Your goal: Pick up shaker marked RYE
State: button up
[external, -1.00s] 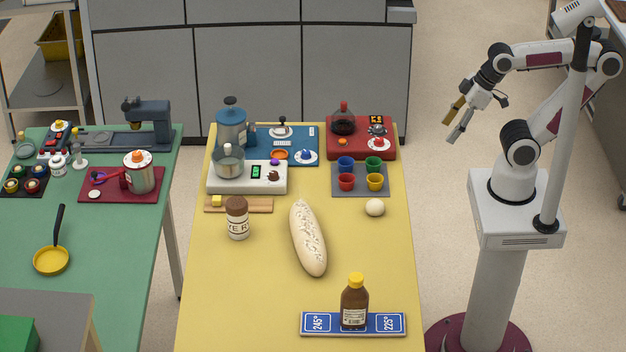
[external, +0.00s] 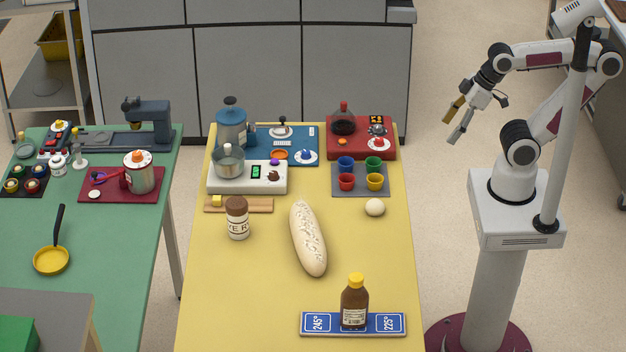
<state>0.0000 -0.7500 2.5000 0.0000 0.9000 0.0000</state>
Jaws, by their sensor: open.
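A shaker (external: 237,218) with a brown lid and a clear or white body stands upright on the yellow table (external: 270,305), left of the loaf. Its label shows letters that look like "E R"; the rest curves out of sight. My gripper (external: 460,123) is open and empty. It hangs in the air right of the yellow table, well away from the shaker and higher up.
A long loaf (external: 308,238) lies right of the shaker. A wooden board (external: 255,206) with a yellow cube is just behind it. A dough ball (external: 375,207), a cup tray (external: 338,191) and a brown bottle (external: 354,303) on a blue plate stand to the right. The front left is clear.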

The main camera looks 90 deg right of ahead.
jog(key=shift+w, duration=0.1)
jog(key=w+d+r+t+h, duration=0.1)
jog(key=w+r, duration=0.1)
jog(key=w, duration=0.7)
jog(key=w+d+r+t, duration=0.1)
jog(key=w+r, duration=0.1)
jog(key=w, duration=0.7)
jog(key=n+t+y, duration=0.2)
jog(key=n+t, duration=0.1)
jog(key=t, duration=0.1)
send_over(243, 199)
jog(key=s+d, duration=0.9)
jog(key=s, duration=0.4)
notch_tip(243, 199, down, 8)
jog(key=w+a+f+y, duration=0.1)
jog(key=w+a+f, duration=0.1)
jog(key=f, duration=0.1)
jog(key=w+a+f+n+y, duration=0.1)
jog(key=w+a+f+y, duration=0.1)
jog(key=w+a+f, duration=0.1)
jog(key=w+a+f+t+y, duration=0.1)
jog(key=w+a+f, duration=0.1)
jog(key=f, duration=0.3)
jog(key=shift+w+a+f+n, duration=0.1)
jog(key=shift+w+n, duration=0.05)
jog(key=shift+w, duration=0.25)
jog(key=shift+w+a+f+n, duration=0.1)
jog(key=shift+w+n, duration=0.05)
jog(key=shift+w, duration=0.2)
jog(key=shift+w, duration=0.1)
